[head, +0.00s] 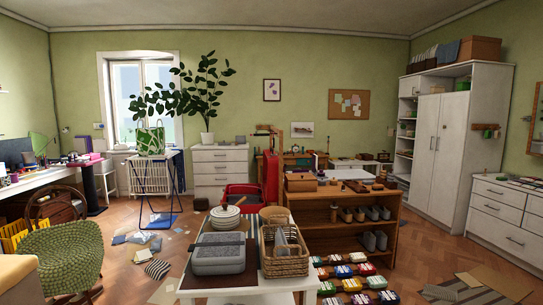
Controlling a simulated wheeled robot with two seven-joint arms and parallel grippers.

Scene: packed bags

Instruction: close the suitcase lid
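A red object (271,178) stands in the middle of the room, behind the near white table. It has a tall upright red panel at its right and a lower red part at its left. It may be an open suitcase with its lid raised, but at this size I cannot tell it from a chair. Its lower part is partly hidden by things in front. A grey case-like box (222,258) lies on the near table and looks closed. Neither of my grippers is in view.
Papers litter the floor at left. A green chair (62,255) stands near left.

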